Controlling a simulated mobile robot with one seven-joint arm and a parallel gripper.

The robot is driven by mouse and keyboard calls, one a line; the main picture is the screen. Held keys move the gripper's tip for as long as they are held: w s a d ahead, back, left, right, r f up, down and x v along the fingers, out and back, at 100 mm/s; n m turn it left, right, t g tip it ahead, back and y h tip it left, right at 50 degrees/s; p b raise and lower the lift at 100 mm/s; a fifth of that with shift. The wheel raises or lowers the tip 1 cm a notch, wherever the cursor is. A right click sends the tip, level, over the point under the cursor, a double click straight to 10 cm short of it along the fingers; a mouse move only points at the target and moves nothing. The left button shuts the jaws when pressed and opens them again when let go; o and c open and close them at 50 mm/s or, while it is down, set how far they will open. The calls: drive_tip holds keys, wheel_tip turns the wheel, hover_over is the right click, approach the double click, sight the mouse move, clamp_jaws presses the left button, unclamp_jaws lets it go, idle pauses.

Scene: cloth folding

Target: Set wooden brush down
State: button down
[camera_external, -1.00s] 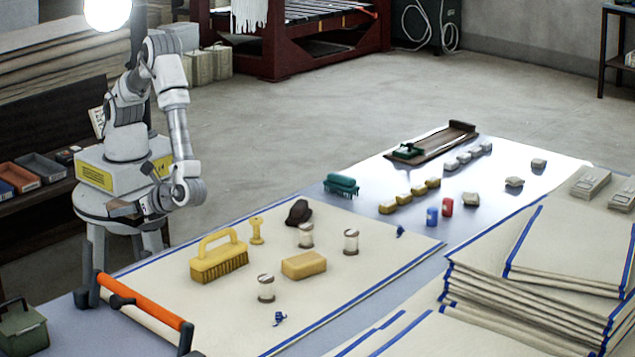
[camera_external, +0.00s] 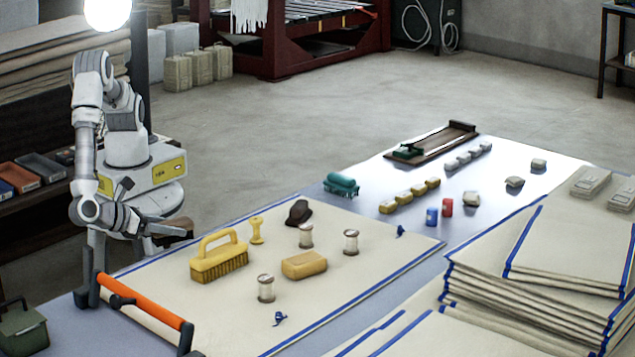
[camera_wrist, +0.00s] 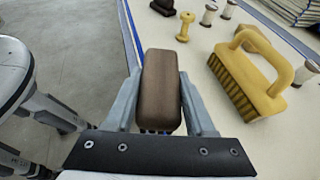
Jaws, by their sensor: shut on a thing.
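The wooden brush (camera_wrist: 160,85) is a brown block with rounded edges, and dark bristles show at its near end in the wrist view. My gripper (camera_wrist: 159,76) is shut on it, with one finger on each side. In the external view my gripper (camera_external: 166,229) is beside the left edge of the table, with the dark brush (camera_external: 180,229) at its tip, partly hidden by the fingers. The brush appears to be held clear of the cloth.
A yellow-handled brush (camera_external: 219,258), a yellow spool (camera_external: 257,231), a dark lump (camera_external: 299,212), a tan block (camera_external: 304,265) and several thread spools stand on the blue-edged cloth (camera_external: 180,290). An orange bar (camera_external: 140,300) lies at the near-left edge. The cloth's left strip is clear.

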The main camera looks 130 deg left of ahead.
drive_tip(key=w+d+r+m+t+h, duration=0.1)
drive_tip(key=d+m+t, duration=0.1)
drive_tip(key=d, duration=0.1)
drive_tip(key=w+d+r+m+t+h, duration=0.1)
drive_tip(key=w+d+m+t+h, duration=0.1)
drive_tip(key=w+d+r+m+t+h, duration=0.1)
drive_tip(key=w+d+m+t, duration=0.1)
drive_tip(key=d, duration=0.1)
drive_tip(key=shift+d+r+m+h, duration=0.25)
drive_tip(key=shift+d+m+h, duration=0.05)
drive_tip(key=d+r+m+t+h, duration=0.1)
drive_tip(key=d+r+m+h, duration=0.1)
drive_tip(key=d+m+h, duration=0.15)
drive_tip(key=d+r+m+t+h+b, duration=0.1)
drive_tip(key=d+m+h, duration=0.1)
drive_tip(key=d, duration=0.3)
drive_tip(key=d+r+m+t+h, duration=0.1)
drive_tip(key=d+r+m+h, duration=0.1)
drive_tip(key=d+h, duration=0.15)
drive_tip(key=b, duration=0.4)
hover_over(163, 299)
drive_tip(key=shift+y, duration=0.3)
wheel_tip(163, 299, down, 7)
drive_tip(key=shift+f, duration=0.2)
drive_tip(key=shift+f+b, duration=0.65)
drive_tip(key=shift+f, duration=1.25)
drive_tip(key=shift+f, duration=0.2)
drive_tip(key=shift+c, duration=1.2)
unclamp_jaws()
